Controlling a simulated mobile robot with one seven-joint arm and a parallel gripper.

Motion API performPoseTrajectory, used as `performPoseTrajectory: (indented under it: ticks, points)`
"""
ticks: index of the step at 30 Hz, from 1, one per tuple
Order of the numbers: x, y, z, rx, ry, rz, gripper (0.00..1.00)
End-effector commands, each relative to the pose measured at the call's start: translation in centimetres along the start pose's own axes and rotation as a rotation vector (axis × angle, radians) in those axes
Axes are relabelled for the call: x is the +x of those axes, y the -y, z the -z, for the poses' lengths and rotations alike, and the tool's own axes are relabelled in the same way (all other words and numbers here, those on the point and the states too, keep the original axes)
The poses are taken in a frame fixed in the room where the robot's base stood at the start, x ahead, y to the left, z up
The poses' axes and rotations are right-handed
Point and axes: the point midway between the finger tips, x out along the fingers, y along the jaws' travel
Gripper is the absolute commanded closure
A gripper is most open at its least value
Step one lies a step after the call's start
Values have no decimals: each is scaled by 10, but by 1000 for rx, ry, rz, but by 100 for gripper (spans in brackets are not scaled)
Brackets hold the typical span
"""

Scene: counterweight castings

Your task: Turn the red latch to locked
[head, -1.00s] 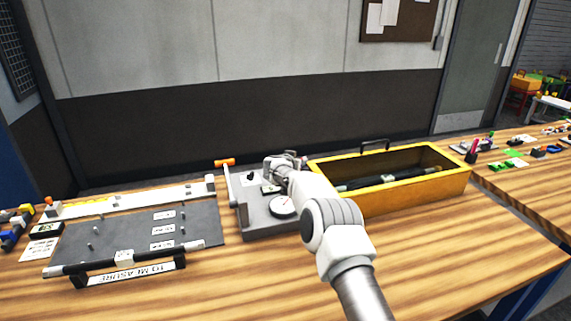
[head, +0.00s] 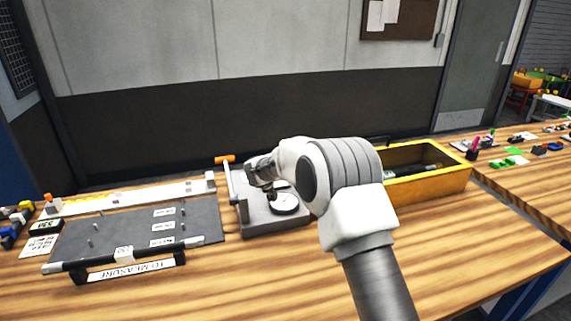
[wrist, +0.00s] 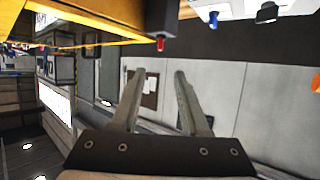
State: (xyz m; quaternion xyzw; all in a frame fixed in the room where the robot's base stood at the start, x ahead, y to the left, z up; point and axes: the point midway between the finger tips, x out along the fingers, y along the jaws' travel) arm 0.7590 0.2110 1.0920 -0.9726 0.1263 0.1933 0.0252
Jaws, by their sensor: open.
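My gripper (head: 260,180) is over the grey fixture (head: 250,222), between its upright lever and its round dial (head: 284,203). In the wrist view its two fingers (wrist: 159,72) are apart with nothing between them. I cannot pick out a red latch with certainty. A small red-tipped piece (wrist: 160,44) shows in the wrist view by a dark edge beyond the fingers; I cannot tell if it is the latch. My wrist and forearm hide part of the fixture's right side. The lever has an orange handle (head: 225,160).
A yellow open box (head: 425,190) stands right of the fixture, partly behind my arm. A dark plate (head: 130,236) with pegs and labels lies to the left. A white strip (head: 125,200) lies behind it. The table front (head: 250,290) is clear.

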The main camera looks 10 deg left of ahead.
Motion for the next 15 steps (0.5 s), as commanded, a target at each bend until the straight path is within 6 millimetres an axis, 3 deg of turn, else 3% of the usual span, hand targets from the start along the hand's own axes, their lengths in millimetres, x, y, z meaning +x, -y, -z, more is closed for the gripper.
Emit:
performPoseTrajectory:
  ticks: [6,15]
  points:
    - [-27,0,0,-1,0,1,55]
    - [-34,0,0,0,0,0,55]
